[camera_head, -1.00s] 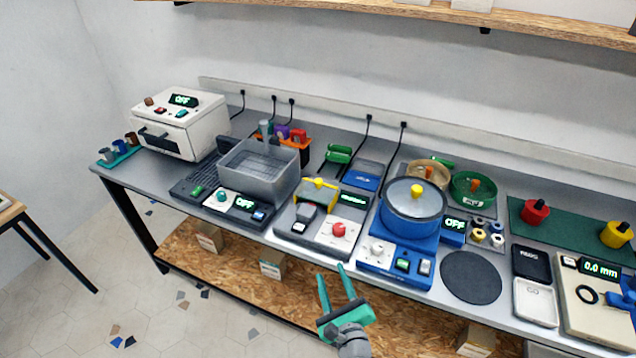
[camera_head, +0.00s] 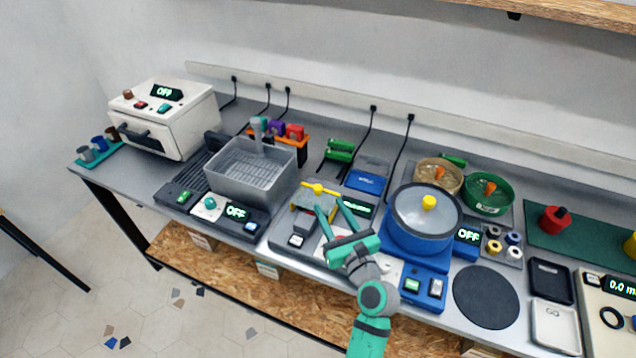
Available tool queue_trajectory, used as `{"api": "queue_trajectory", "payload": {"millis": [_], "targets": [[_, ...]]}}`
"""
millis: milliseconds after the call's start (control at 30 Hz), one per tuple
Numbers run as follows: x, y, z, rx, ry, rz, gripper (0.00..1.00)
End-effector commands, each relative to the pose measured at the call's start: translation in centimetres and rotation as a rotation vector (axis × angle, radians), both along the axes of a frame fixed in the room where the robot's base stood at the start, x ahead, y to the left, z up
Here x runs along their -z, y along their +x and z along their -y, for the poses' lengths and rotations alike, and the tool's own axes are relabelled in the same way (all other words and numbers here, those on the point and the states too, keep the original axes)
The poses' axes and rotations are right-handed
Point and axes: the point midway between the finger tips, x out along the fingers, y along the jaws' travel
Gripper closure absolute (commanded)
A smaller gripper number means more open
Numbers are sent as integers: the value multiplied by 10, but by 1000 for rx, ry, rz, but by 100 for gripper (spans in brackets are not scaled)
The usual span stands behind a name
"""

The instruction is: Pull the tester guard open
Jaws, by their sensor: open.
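The tester is the low grey unit (camera_head: 290,252) in the middle of the bench, with a dark display at its back right. Its guard looks to be the grey and yellow cover (camera_head: 303,199) with a yellow bar and knob on top. My gripper (camera_head: 329,205) is open, its two teal fingers pointing away from me over the tester, with the tips at the right side of the cover. Whether the fingers touch the cover or bar I cannot tell. My gripper and arm hide the tester's red knob and much of its front right.
A blue machine with a glass-lidded pot (camera_head: 425,222) stands close on the right of my gripper. A grey wire-basket bath (camera_head: 250,170) stands on the left. A blue box (camera_head: 366,180) and green clamp (camera_head: 340,150) lie behind. A wooden shelf (camera_head: 560,28) hangs above.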

Motion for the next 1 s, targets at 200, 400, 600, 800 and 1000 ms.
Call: {"api": "queue_trajectory", "payload": {"millis": [200,400,600,800,1000], "targets": [[-1,36,-16,-4,-1,0,60],[0,67,-27,-4,-3,0,60],[0,84,-34,-3,-1,0,60],[0,89,-33,-1,-2,0,60],[0,89,-33,0,-2,0,65]]}}
